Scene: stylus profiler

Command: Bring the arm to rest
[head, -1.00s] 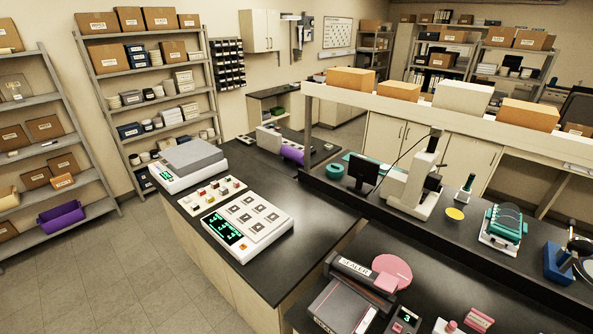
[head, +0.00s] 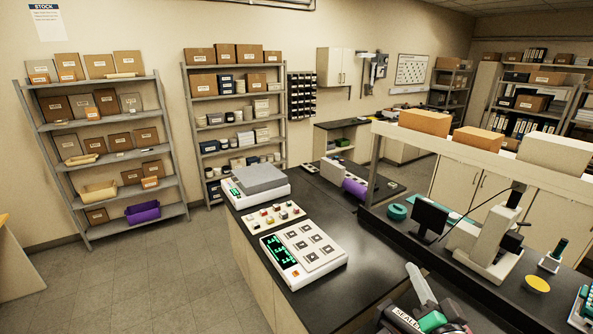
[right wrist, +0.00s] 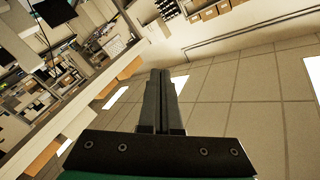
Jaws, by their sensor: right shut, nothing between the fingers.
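My left gripper is not in view.
A white unit with a green display (head: 304,250) and a scale (head: 255,184) stand on the black bench. A microscope-like instrument (head: 490,235) stands to the right. Open floor lies at the left.

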